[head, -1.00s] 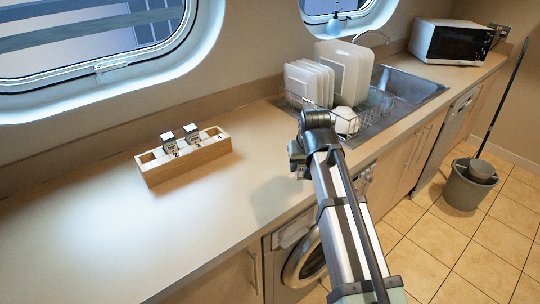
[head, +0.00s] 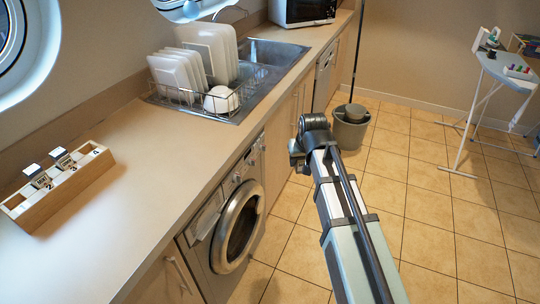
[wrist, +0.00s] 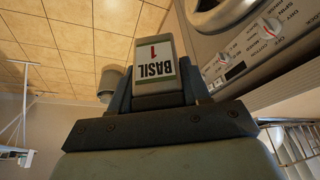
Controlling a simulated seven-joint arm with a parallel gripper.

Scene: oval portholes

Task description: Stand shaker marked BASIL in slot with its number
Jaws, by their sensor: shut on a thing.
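My gripper (wrist: 154,84) is shut on the BASIL shaker (wrist: 155,62), a small grey block with a white label reading BASIL and 1. The lettering is upside down in the wrist view. In the head view my gripper (head: 296,152) is out over the floor in front of the counter, and the shaker is mostly hidden by the arm. The wooden rack (head: 45,209) is on the counter at the far left.
A dish rack (head: 190,100) with white plates and a bowl stands by the sink (head: 270,58). A washing machine (head: 232,228) is under the counter. A bucket (head: 350,128) and an ironing board (head: 508,72) stand on the floor. The counter right of the wooden rack is clear.

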